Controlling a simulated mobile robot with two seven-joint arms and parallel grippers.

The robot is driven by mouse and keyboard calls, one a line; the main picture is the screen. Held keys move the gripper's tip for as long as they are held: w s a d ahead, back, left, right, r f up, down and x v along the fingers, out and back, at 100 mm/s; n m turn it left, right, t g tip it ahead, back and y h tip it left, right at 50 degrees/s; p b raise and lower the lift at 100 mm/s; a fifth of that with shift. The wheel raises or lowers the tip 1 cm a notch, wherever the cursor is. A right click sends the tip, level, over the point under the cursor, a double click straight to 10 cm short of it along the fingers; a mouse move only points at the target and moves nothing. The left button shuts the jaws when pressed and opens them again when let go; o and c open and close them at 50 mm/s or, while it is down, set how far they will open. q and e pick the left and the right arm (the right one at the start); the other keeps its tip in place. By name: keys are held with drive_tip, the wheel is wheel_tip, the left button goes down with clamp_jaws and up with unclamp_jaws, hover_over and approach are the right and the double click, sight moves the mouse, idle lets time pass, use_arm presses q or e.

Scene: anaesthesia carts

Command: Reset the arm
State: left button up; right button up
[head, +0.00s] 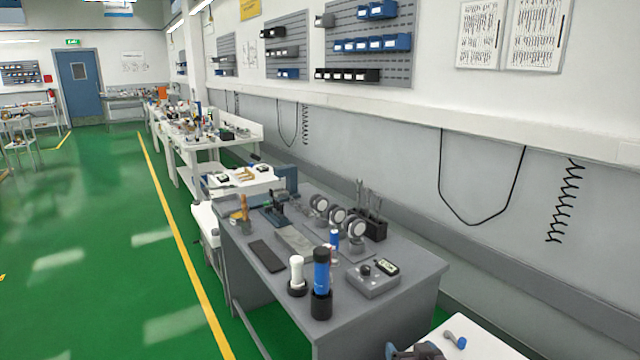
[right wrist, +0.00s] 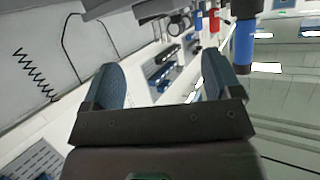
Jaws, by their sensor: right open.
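My right gripper (head: 414,351) shows at the bottom edge of the head view, partly cut off, in front of a white table corner. In the right wrist view its two blue-padded fingers (right wrist: 160,88) are spread apart, with nothing between them. My left gripper is not in view. The grey workbench (head: 330,312) stands beyond the right gripper. On it are a blue and black cylinder (head: 321,272), which also shows in the right wrist view (right wrist: 245,45), a white cylinder (head: 297,272) and a grey box with a knob (head: 373,281).
A small blue and white object (head: 455,340) lies on the white table (head: 487,346) at the lower right. More benches (head: 215,140) run along the right wall. A black cable (head: 482,222) hangs there. The green floor (head: 95,250) at the left is clear.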

drive_tip(key=s+d+f+g, duration=0.1)
drive_tip(key=s+d+f, duration=0.2)
drive_tip(key=s, duration=1.3)
drive_tip(key=s+d+f+g+h, duration=0.1)
drive_tip(key=s+d+f, duration=0.3)
drive_tip(key=s, duration=1.3)
wheel_tip(320, 180, down, 2)
drive_tip(key=shift+d+f+n+g, duration=0.2)
drive_tip(key=shift+n+g, duration=0.1)
drive_tip(key=shift+g, duration=0.2)
drive_tip(key=shift+h, duration=0.3)
